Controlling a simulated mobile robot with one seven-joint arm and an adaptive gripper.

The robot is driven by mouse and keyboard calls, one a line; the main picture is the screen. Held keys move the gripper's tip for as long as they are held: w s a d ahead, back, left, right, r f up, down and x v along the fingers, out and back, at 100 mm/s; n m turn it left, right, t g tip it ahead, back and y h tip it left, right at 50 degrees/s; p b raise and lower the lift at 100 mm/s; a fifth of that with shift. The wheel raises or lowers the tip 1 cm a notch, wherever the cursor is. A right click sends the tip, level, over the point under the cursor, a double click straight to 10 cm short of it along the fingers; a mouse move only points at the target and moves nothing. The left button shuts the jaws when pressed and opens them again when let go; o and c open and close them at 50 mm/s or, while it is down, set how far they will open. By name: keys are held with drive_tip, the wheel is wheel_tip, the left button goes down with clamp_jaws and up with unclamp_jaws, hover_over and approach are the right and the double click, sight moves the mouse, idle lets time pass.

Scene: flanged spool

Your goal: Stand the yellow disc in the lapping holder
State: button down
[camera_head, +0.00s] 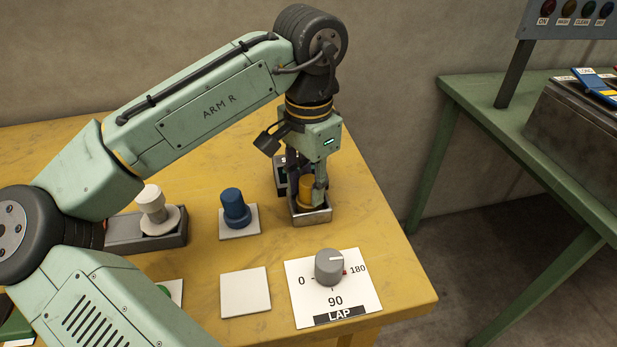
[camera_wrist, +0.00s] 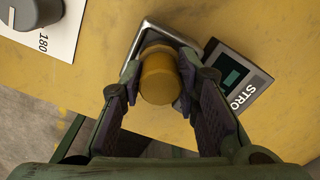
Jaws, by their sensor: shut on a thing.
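The yellow disc (camera_head: 306,191) is a short, flanged, spool-like piece standing about upright within the rim of a small open metal holder (camera_head: 313,217). No label on this holder is readable. In the wrist view the yellow disc (camera_wrist: 158,82) is between my two fingers, with the metal holder's rim (camera_wrist: 143,38) around its far side. My gripper (camera_head: 311,188) points down and is shut on the yellow disc. The disc's underside is hidden, so I cannot tell whether it rests on the holder's floor.
A box with a dark display (camera_wrist: 235,76) marked "STRO" stands close beside the holder. A LAP card (camera_head: 352,290) carries a grey knob (camera_head: 329,266). A blue spool (camera_head: 236,208) stands on a white pad; a white spool (camera_head: 152,205) is in a grey tray. Another pad (camera_head: 245,292) is empty.

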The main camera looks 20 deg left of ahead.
sight(309, 181)
idle(0.4)
drive_tip(key=c, duration=1.1)
unclamp_jaws()
wheel_tip(309, 181, up, 12)
drive_tip(key=shift+r, duration=0.1)
